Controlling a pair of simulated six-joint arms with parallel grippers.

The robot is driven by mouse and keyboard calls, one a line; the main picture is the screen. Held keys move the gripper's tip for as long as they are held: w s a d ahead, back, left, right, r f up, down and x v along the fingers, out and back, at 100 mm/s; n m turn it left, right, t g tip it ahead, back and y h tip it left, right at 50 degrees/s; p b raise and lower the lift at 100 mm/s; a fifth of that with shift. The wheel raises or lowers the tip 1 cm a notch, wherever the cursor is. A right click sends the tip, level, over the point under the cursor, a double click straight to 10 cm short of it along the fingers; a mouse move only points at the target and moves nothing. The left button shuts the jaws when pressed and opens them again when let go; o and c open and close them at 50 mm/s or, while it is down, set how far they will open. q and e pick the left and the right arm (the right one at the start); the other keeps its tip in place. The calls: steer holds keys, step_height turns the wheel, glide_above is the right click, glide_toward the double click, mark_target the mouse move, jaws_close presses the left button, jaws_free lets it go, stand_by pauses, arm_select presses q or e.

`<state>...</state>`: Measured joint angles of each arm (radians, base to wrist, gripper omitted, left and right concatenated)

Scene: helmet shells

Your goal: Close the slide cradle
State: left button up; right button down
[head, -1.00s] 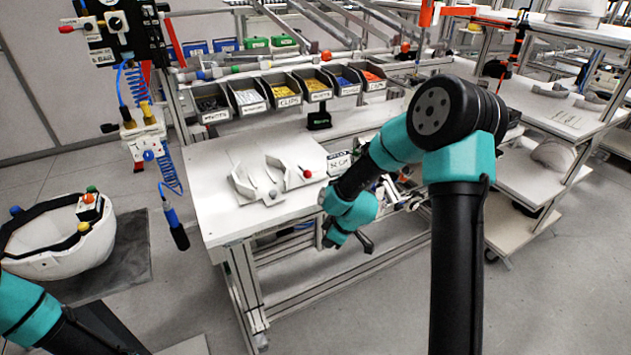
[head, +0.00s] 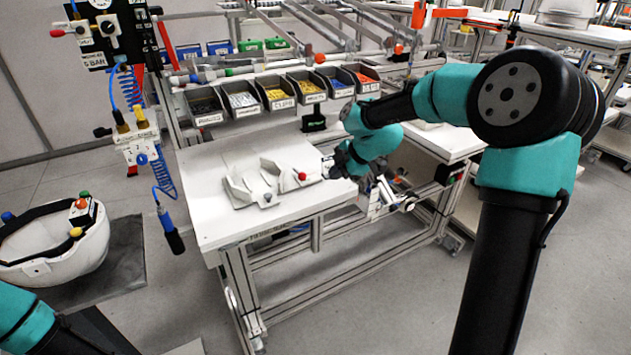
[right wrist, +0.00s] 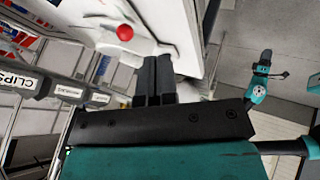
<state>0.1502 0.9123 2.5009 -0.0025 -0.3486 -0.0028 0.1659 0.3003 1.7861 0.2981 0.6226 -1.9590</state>
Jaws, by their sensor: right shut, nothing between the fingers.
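The slide cradle (head: 242,192) is a pale grey fixture on the white bench top, with two angled jaws standing apart and a gap between them. A red ball knob (head: 302,176) sits at its right side; the knob also shows in the right wrist view (right wrist: 124,32). My right gripper (head: 330,164) is just right of the knob, apart from it. In the right wrist view its black fingers (right wrist: 157,60) are together and empty, below the knob. My left arm (head: 25,318) enters at the lower left; small in the right wrist view, its jaws are too small to read.
A row of labelled parts bins (head: 272,99) stands behind the bench. A hanging blue-handled tool (head: 170,230) and a white helmet shell (head: 60,265) are at the left. The bench top left of the cradle and in front of it is clear.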

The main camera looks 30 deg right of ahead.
steer(key=x, duration=0.9)
steer(key=shift+a, duration=0.1)
steer(key=w, duration=0.3)
steer(key=shift+w+a+f, duration=0.1)
steer(key=shift+a+f, duration=0.1)
steer(key=shift+f, duration=0.2)
steer(key=shift+w, duration=0.6)
